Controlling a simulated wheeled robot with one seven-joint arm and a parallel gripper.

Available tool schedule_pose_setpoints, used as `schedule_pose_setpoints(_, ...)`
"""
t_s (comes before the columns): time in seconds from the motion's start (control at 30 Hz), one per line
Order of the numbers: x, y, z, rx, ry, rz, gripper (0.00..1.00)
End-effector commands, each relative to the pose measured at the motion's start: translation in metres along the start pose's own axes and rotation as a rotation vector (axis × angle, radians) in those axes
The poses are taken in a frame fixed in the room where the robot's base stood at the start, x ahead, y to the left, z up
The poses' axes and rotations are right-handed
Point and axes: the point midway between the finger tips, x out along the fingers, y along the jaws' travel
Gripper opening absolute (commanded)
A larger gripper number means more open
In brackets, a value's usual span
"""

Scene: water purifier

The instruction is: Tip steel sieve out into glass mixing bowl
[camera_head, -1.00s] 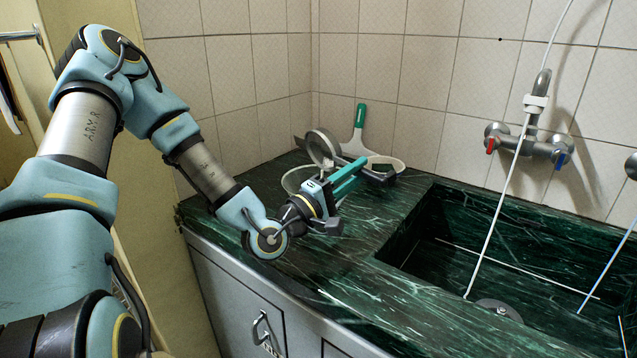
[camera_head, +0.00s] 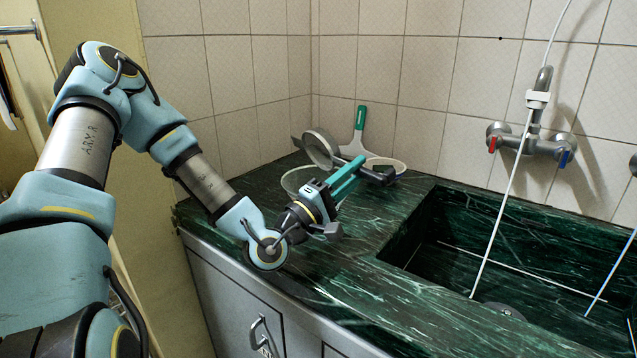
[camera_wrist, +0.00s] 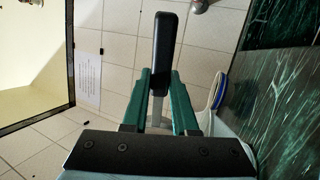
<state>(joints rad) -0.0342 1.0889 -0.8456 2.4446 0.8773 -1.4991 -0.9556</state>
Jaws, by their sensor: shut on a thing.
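The steel sieve (camera_head: 320,148) is a round grey pan, tilted steeply on its edge at the back left of the counter. My gripper (camera_head: 360,164) has teal fingers shut on its dark handle (camera_head: 379,176). In the wrist view my gripper (camera_wrist: 161,76) also holds the black handle (camera_wrist: 164,45) between its fingers. The glass mixing bowl (camera_head: 293,182) stands on the counter just below and left of the sieve in the picture, partly hidden by my gripper. I cannot see what the sieve or the bowl contains.
A pale round dish (camera_head: 396,163) stands behind my gripper on the right. A green-handled tool (camera_head: 360,122) leans against the tiled wall. The sink (camera_head: 470,250) opens to the right, with a tap (camera_head: 530,143) above. The green marble counter (camera_head: 350,270) is bare in front.

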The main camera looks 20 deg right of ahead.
Motion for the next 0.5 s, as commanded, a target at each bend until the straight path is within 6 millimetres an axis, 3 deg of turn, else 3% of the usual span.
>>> schedule_pose_setpoints(0.5, -0.003, -0.0007, -0.0001, -0.001, 0.0, 0.057, 0.0)
